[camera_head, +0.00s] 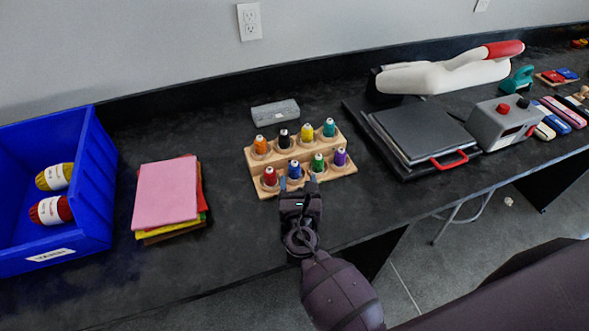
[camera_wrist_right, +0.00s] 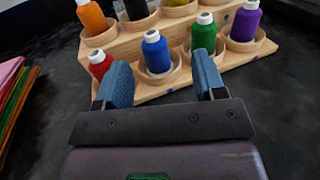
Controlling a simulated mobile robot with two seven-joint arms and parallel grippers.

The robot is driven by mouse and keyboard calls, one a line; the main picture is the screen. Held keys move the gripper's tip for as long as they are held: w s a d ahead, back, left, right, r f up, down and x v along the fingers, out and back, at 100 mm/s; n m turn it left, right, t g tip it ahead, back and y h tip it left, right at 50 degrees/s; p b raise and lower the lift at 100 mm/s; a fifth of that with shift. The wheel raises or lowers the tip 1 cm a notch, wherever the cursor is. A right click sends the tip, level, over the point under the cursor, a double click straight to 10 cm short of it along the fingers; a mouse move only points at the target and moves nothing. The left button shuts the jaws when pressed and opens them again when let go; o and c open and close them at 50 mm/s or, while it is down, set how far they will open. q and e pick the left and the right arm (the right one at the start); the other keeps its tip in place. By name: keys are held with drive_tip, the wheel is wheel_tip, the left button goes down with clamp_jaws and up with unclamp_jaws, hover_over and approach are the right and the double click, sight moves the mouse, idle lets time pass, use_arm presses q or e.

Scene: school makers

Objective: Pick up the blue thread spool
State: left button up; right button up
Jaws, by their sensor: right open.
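The blue thread spool (camera_head: 294,171) stands upright in the front row of a wooden spool rack (camera_head: 345,166), between a red spool (camera_head: 270,176) and a green spool (camera_head: 317,162). In the right wrist view the blue spool (camera_wrist_right: 156,51) sits in its round cup, ahead of and between the two blue fingers. My right gripper (camera_wrist_right: 163,80) is open and empty, pointing at the rack from the front. In the head view the right gripper (camera_head: 298,188) is just in front of the blue spool, partly covering the rack's front edge. My left gripper is not in view.
Orange, black, yellow and teal spools fill the back row; a purple spool (camera_head: 340,157) stands at front right. A grey block (camera_head: 275,112) lies behind. Felt sheets (camera_head: 166,192) and a blue bin (camera_head: 95,190) are left; a heat press (camera_head: 425,130) is right.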

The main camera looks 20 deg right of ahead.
sight(295, 167)
drive_tip(key=shift+a+r+x, duration=0.1)
drive_tip(key=shift+x, duration=0.85)
drive_tip(key=shift+a+r+x, duration=0.1)
drive_tip(key=shift+a+x, duration=0.05)
drive_tip(key=shift+x, duration=0.85)
drive_tip(key=shift+a+r+x, duration=0.1)
drive_tip(key=shift+x, duration=0.85)
drive_tip(key=shift+w, duration=0.1)
drive_tip(key=c, duration=1)
